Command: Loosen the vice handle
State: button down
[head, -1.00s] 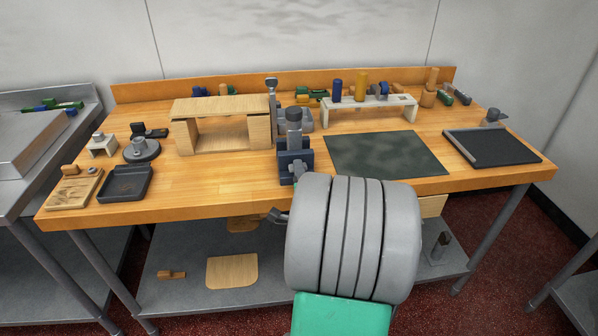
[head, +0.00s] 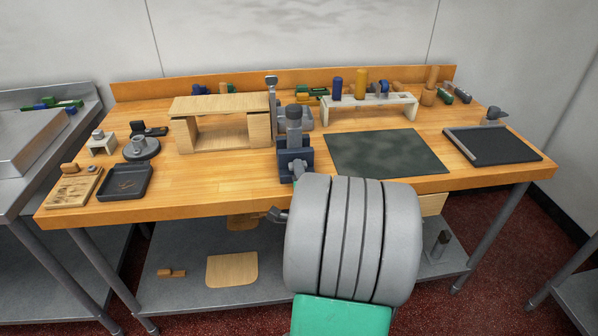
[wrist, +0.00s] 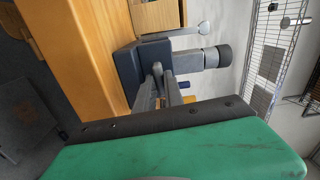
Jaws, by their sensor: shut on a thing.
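In the wrist view the vice (wrist: 148,57) is just beyond my fingers. The grey vice handle (head: 299,170) shows only in part at the vice's front, above my arm. My gripper (wrist: 165,86) is shut on the handle, in front of the vice body. The fingers partly hide the handle in the wrist view. My grey arm hides most of the gripper in the head view.
A wooden stand (head: 220,106) is left of the vice. A dark green mat (head: 385,153) lies to the right, with a pale rack (head: 368,109) behind it. A dark tray (head: 124,182) is at the front left. Bare bench lies between tray and vice.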

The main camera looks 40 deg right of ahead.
jog(key=n+b, duration=0.3)
jog(key=n, duration=0.1)
jog(key=shift+f+n+b, duration=0.2)
jog(key=shift+n+b, duration=0.15)
jog(key=shift+n, duration=0.05)
jog(key=n+b, duration=0.4)
jog(key=shift+f+n+b, duration=0.15)
jog(key=shift+n+b, duration=0.15)
jog(key=shift+b, duration=0.1)
jog(key=n+b, duration=0.4)
jog(key=b, duration=0.1)
jog(key=n+b, duration=0.2)
jog(key=shift+b, duration=0.35)
jog(key=shift+r+n, duration=0.25)
jog(key=shift+n, duration=0.05)
jog(key=c, duration=1.7)
grip_release()
